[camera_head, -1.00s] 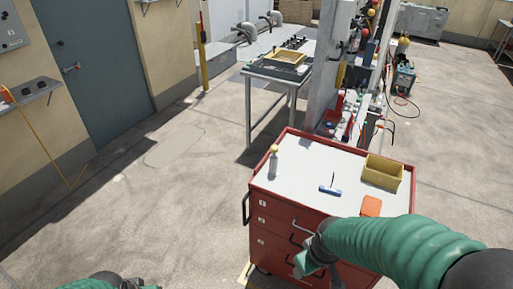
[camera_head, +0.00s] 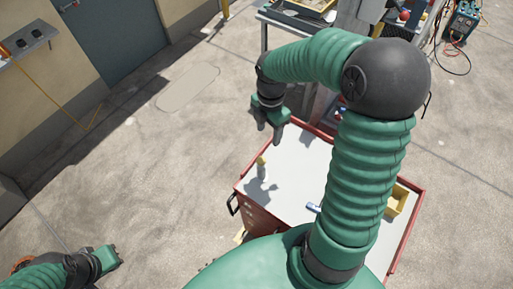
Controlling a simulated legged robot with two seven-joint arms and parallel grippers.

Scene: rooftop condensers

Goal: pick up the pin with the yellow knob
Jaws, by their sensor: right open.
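The pin with the yellow knob (camera_head: 262,169) stands upright near the left edge of the white top of the red cart. Its yellow knob is up and its pale body is below, with a shadow beside it. My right gripper (camera_head: 269,129) is open and empty, fingers pointing down, and appears just above the pin in the picture; a gap shows between them. My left gripper (camera_head: 108,260) is low at the left, over the floor and away from the cart; whether its jaws are open cannot be made out.
The red cart (camera_head: 237,185) has a raised rim. A blue-handled item (camera_head: 313,208) on it is partly hidden by my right arm. A yellow bin (camera_head: 397,199) stands at its right. A metal table (camera_head: 292,22) and post are behind. The floor at left is clear.

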